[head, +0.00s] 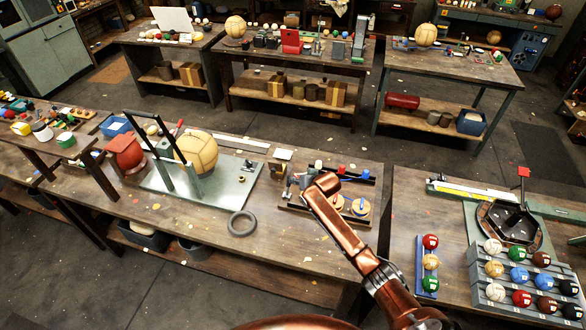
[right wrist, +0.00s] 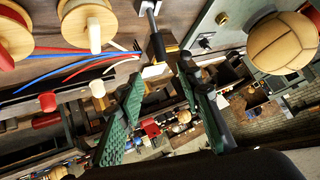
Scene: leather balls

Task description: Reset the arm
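My right arm (head: 335,220) is copper-coloured and comes in from the lower right in the head view, reaching over the middle workbench (head: 290,255). Its gripper is mostly hidden behind the arm in that view. In the right wrist view my right gripper (right wrist: 161,76) shows two green-padded fingers spread apart with nothing held between them. It is between the thread spools (right wrist: 90,22) and the tan leather ball (right wrist: 275,45). My left arm and left gripper are not in view.
The leather ball (head: 197,151) rests on a green metal plate (head: 222,190) beside upright black posts. A grey ring (head: 242,223) lies at the bench front. A stepped rack of coloured balls (head: 519,277) stands at right.

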